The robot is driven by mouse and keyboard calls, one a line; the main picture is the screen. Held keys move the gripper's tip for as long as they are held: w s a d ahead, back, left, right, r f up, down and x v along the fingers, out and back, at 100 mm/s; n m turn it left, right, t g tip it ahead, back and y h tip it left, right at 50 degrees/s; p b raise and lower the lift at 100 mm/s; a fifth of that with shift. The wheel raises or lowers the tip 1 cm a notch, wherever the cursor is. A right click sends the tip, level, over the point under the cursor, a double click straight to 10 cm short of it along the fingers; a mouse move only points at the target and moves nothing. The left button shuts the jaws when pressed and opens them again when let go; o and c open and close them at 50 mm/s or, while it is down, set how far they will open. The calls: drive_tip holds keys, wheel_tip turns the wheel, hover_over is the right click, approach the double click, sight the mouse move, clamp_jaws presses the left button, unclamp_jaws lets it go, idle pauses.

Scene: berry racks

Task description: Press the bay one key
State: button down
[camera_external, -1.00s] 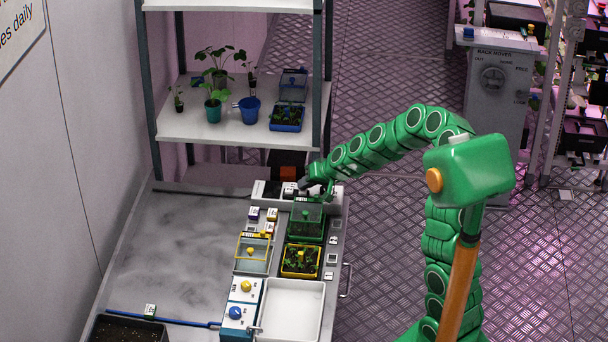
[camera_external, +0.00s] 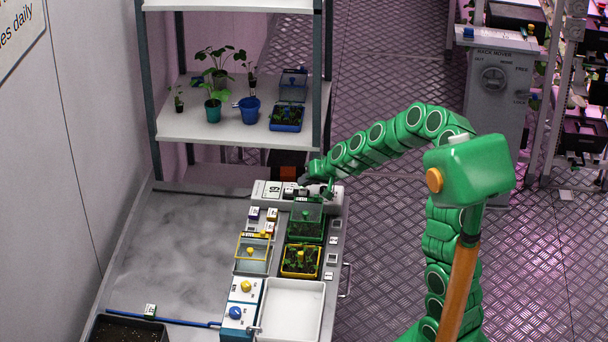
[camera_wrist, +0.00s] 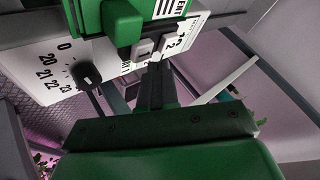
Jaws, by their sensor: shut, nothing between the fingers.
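My gripper (camera_wrist: 155,78) is shut and empty. In the wrist view its fingertips are close to two small pale keys on a white control panel (camera_wrist: 125,70). The key marked 1 (camera_wrist: 142,50) is just left of the tips, and the key marked 2 (camera_wrist: 169,44) is to their right. I cannot tell whether the tips touch either key. In the outside view my gripper (camera_external: 308,181) is at the control box (camera_external: 270,190) at the far end of the bench and hides part of it.
Trays with lids, including a yellow-rimmed tray (camera_external: 301,274), stand nearer on the bench. A plant shelf (camera_external: 225,130) is behind the box.

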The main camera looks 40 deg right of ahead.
sight(306, 191)
wheel_tip(306, 191, up, 6)
idle(1.0)
idle(2.7)
